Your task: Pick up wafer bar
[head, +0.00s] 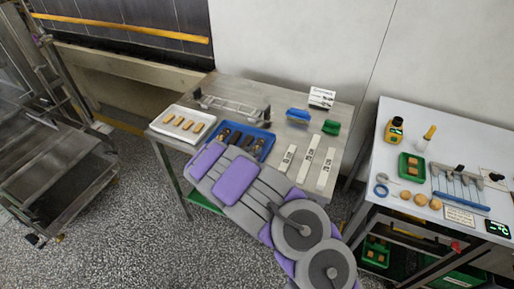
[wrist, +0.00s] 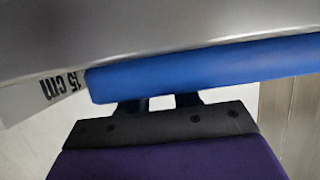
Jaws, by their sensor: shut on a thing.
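Several tan wafer bars lie in a white tray (head: 159,130) on the steel table; one wafer bar (head: 188,125) is near the tray's middle. Dark-coated bars (head: 235,137) lie in a blue tray (head: 267,145), partly covered by my arm. In the wrist view my gripper (wrist: 160,103) has its dark fingers against a long blue thing (wrist: 205,68) and is shut on it. I cannot tell whether this is the blue tray's rim or another blue object. No wafer bar shows between the fingers. My fingertips are hidden in the head view.
A wire rack (head: 232,105), a blue item (head: 298,114) and a green item (head: 331,127) stand behind. A second table (head: 375,157) with tools is at right.

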